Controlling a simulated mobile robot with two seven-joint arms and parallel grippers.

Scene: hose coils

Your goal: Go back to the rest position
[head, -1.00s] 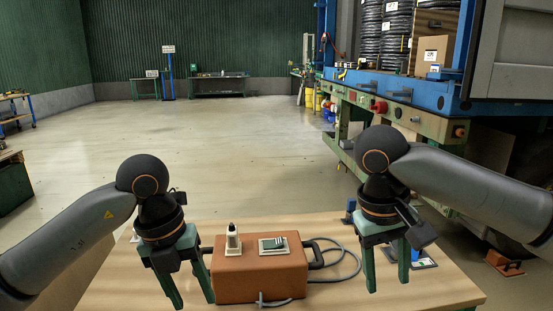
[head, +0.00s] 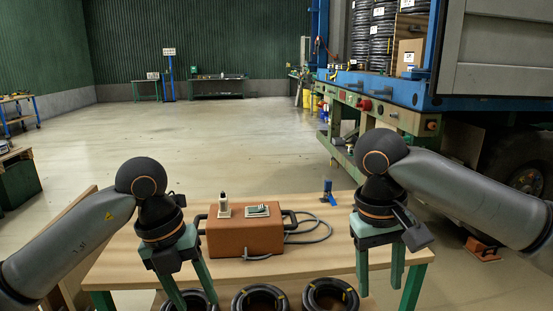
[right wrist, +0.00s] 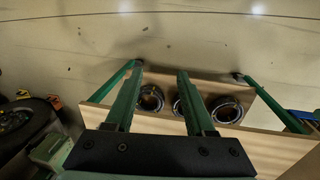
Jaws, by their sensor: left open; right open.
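My left gripper (head: 182,280) is open and empty at the left, in front of the wooden table (head: 330,262). My right gripper (head: 378,275) is open and empty at the right, in front of the same table. In the right wrist view my right gripper's two green fingers (right wrist: 155,90) stand apart with nothing held between them. Black hose coils (head: 261,300) lie on a lower shelf at the bottom of the head view, and they also show in the right wrist view (right wrist: 226,110).
An orange-brown case (head: 245,235) with a grey cable (head: 318,230) stands on the table. A small blue item (head: 327,190) is at the table's far edge. A truck (head: 400,92) loaded with stacked coils and boxes stands at the right. The floor behind the table is open.

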